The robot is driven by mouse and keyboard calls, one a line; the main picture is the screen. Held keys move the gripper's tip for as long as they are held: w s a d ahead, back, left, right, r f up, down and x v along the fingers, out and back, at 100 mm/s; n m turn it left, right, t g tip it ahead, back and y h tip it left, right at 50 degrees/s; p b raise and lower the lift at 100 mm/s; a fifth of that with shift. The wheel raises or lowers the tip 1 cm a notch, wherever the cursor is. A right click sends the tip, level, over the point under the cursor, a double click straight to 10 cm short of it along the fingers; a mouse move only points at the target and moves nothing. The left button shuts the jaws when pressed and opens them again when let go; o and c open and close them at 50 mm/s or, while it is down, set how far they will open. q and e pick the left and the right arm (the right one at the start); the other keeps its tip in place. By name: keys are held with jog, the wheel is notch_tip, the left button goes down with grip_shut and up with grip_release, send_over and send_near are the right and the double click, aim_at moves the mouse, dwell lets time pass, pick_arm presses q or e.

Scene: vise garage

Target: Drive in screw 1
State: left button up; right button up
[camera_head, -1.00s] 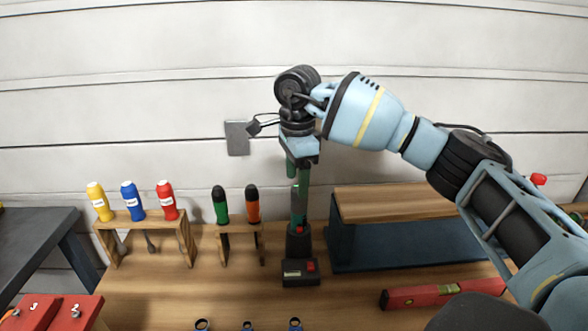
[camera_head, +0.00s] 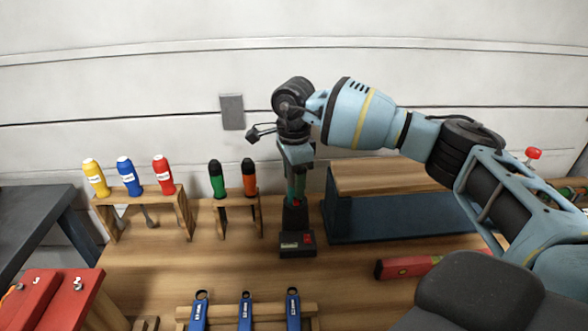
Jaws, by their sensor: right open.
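A power driver (camera_head: 297,240) with a green body and black battery base stands upright on the workbench, in the middle of the head view. My right gripper (camera_head: 297,170) points down over its top from above. The jaws are open and partly hide the driver's upper part; I cannot tell whether they touch it. A red block (camera_head: 50,300) at the lower left bears small metal screws (camera_head: 77,284). Which one is screw 1 cannot be read. My left gripper is out of view.
Screwdrivers with yellow, blue and red handles stand in a wooden rack (camera_head: 184,215). A green and an orange one stand in another rack (camera_head: 259,215). A wood-topped dark shelf (camera_head: 390,178) and red level (camera_head: 405,267) are to the right.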

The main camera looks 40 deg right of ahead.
jog(key=shift+c, duration=0.3)
